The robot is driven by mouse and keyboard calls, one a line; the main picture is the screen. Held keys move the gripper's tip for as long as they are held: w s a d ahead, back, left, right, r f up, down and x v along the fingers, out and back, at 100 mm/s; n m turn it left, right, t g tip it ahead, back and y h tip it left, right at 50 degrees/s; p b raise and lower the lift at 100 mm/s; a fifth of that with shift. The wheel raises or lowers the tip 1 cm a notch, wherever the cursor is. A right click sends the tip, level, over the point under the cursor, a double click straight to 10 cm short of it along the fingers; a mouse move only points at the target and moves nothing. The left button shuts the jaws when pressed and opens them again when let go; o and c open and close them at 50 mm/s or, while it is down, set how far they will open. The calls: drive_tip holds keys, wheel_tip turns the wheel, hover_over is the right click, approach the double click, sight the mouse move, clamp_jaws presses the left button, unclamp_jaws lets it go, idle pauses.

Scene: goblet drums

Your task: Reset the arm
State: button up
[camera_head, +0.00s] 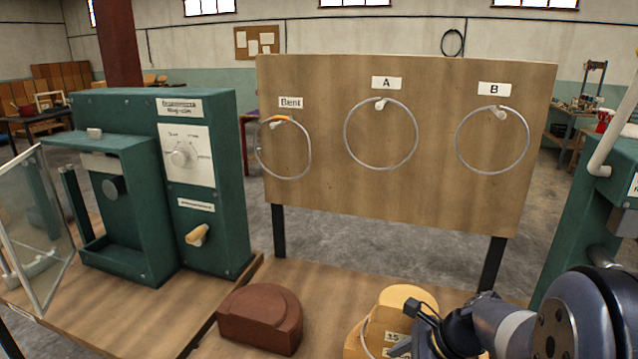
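My arm reaches in from the lower right corner. A thin pale curved line, perhaps part of a ring, shows at the block's left side. I cannot tell whether the gripper touches it.
A green machine (222,240) with an open glass door (38,230) stands left. A red-brown block (260,318) sits front centre. Another green machine (580,225) stands right.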

drive_tip(key=shift+f+b, duration=0.75)
drive_tip(key=shift+f, duration=0.05)
drive_tip(key=p+v, duration=0.1)
drive_tip(key=v, duration=1)
drive_tip(key=b+x, duration=0.1)
drive_tip(key=x, duration=1)
wheel_tip(320, 180, up, 6)
drive_tip(key=p, duration=0.5)
drive_tip(key=shift+r+g+p, duration=0.5)
drive_tip(key=shift+r+p, duration=0.45)
